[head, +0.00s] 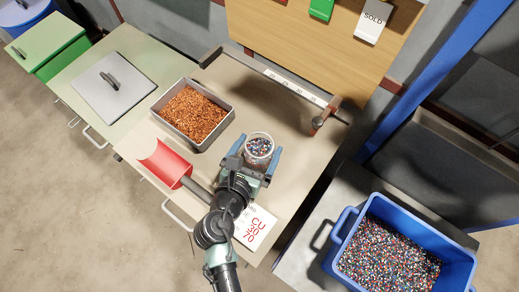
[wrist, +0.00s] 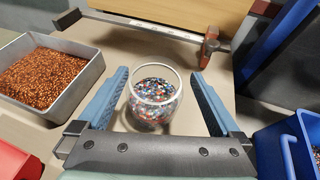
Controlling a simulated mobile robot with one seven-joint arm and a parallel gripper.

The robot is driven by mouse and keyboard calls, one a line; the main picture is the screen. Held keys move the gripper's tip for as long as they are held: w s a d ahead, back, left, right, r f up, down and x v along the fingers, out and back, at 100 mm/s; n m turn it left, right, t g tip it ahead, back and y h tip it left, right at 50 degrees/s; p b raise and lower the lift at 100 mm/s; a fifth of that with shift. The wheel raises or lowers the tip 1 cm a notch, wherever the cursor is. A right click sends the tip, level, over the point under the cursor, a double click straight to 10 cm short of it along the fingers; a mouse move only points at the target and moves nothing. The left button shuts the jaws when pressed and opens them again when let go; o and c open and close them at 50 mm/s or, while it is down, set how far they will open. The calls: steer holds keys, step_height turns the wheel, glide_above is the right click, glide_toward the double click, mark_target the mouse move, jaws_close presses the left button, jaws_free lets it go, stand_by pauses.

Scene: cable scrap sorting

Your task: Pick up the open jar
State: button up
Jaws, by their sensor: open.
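The open jar (head: 259,148) is a clear round vessel with multicoloured granules inside. It stands upright on the table, and its open mouth faces up. In the wrist view the jar (wrist: 154,98) sits between the two blue fingers of my gripper (wrist: 159,97), with a visible gap on each side. My gripper (head: 255,160) is open, and its fingers reach along both sides of the jar in the head view.
A grey tray of copper granules (head: 155,117) stands left of the jar. A ruler-like bar (head: 290,84) with a clamp runs behind. A blue crate of granules (head: 345,226) stands at right.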

mark_target(264, 135)
steer(key=x, duration=0.5)
steer(key=shift+w+a+f+b, duration=0.15)
steer(key=shift+w+b, duration=0.1)
steer(key=shift+b, duration=0.1)
steer(key=c, duration=1.3)
